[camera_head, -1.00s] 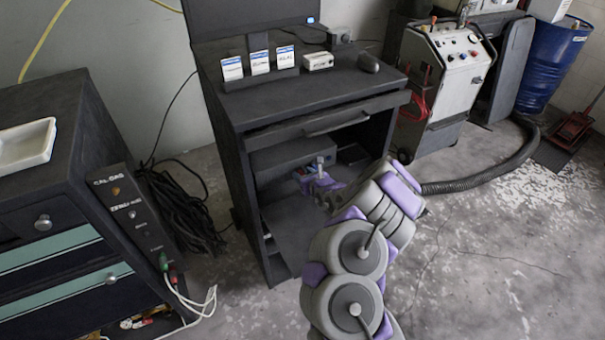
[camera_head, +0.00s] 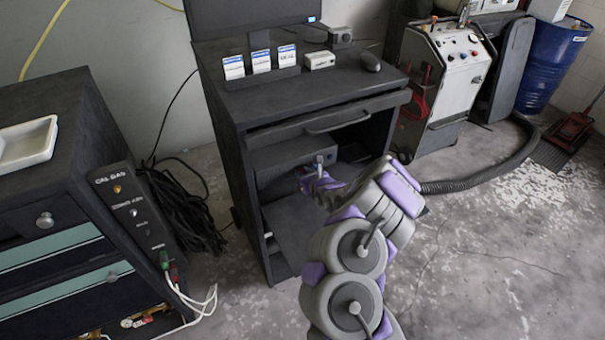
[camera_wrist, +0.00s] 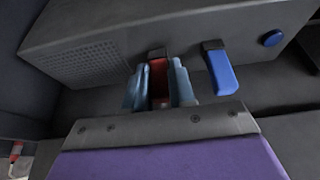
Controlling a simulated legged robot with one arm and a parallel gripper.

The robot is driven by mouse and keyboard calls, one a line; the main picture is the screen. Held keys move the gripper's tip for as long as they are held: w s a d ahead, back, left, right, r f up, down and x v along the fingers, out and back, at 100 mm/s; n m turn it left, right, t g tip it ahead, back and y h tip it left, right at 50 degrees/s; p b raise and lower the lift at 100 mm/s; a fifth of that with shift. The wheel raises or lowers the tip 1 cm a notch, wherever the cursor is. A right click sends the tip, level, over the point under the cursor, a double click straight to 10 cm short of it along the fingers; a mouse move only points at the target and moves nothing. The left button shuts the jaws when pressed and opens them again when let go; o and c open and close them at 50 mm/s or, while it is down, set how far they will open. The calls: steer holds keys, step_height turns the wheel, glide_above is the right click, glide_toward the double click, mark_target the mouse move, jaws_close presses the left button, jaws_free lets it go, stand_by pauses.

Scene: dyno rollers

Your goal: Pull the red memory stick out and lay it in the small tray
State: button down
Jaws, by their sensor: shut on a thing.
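The red memory stick (camera_wrist: 158,80) is at the front face of a dark grey box in the wrist view, its far end against a dark port. My gripper (camera_wrist: 160,88) is shut on the red stick, one finger on each side. In the head view my gripper (camera_head: 312,178) reaches into the open cabinet, and the stick is too small to make out there. The small tray (camera_head: 27,143) is white and shallow, on top of the dark drawer cabinet at the far left. It looks empty in the part that shows.
A blue stick (camera_wrist: 221,72) sits in the same box (camera_wrist: 110,50), just right of the red one. A round blue button (camera_wrist: 273,38) is further right. The cabinet's drawer (camera_head: 335,120) is above my arm. Cables (camera_head: 185,205) lie on the floor between the two cabinets.

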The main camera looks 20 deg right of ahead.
steer(key=shift+s+d+p, duration=0.15)
steer(key=shift+p, duration=0.15)
steer(key=shift+s+d+p, duration=0.15)
steer(key=shift+s+p, duration=0.5)
steer(key=shift+p, duration=0.15)
steer(key=shift+s+p, duration=0.5)
steer(key=shift+p, duration=0.1)
steer(key=shift+s, duration=0.1)
steer(key=shift+s+p, duration=1.05)
steer(key=shift+p, duration=0.55)
steer(key=shift+s+p, duration=0.35)
steer(key=shift+p, duration=0.1)
steer(key=shift+s+p, duration=0.25)
steer(key=shift+p, duration=0.05)
